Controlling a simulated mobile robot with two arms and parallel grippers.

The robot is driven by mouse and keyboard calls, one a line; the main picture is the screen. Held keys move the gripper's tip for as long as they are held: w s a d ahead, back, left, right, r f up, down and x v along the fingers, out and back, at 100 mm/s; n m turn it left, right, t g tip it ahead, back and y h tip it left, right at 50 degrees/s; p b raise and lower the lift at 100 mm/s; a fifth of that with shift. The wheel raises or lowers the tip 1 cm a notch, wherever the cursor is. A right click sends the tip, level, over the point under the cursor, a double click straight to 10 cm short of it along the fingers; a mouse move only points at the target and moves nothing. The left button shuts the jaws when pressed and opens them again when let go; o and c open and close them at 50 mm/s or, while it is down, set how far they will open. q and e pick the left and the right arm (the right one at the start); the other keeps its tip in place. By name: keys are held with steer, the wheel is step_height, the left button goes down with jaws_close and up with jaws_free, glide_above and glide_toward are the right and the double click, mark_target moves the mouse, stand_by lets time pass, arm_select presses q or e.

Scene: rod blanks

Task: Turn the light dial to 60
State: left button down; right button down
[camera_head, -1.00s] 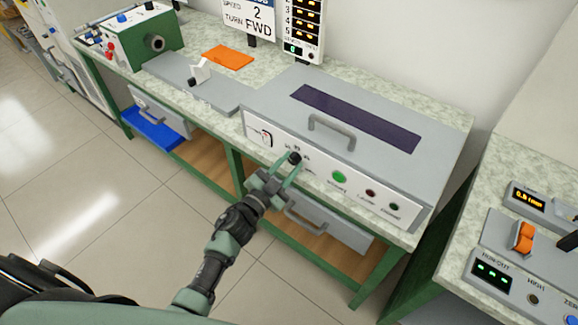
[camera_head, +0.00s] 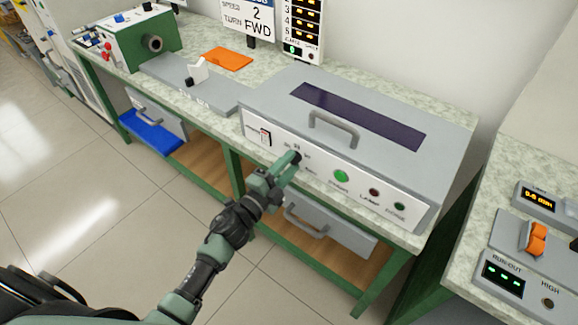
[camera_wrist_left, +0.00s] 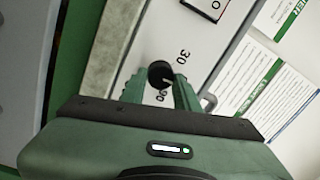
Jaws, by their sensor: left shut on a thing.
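The light dial (camera_wrist_left: 160,74) is a small black knob on the white front panel of the grey box. In the wrist view the printed marks 30 and 90 show beside it; its pointer and exact setting cannot be made out. My left gripper (camera_head: 287,160) is at the dial, its two green fingers shut on it. The fingers also show around the knob in the left wrist view (camera_wrist_left: 158,88). In the head view the fingers cover most of the dial. My right gripper is not in view.
The grey box (camera_head: 270,99) has a handle (camera_head: 333,128) on its lid. On its panel are a rocker switch (camera_head: 265,137), a green button (camera_head: 341,176) and two dark round parts. A drawer (camera_head: 330,228) sits below the bench top. Open floor lies to the left.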

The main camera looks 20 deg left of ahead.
arm_select(q)
steer(key=shift+f, duration=0.1)
stand_by(0.4)
steer(key=c, duration=1)
jaws_free()
steer(key=shift+c, duration=0.2)
steer(key=shift+s, duration=0.1)
steer(key=b+v, duration=0.1)
steer(key=v, duration=0.6)
steer(key=shift+s, duration=0.35)
steer(key=shift+a, duration=0.1)
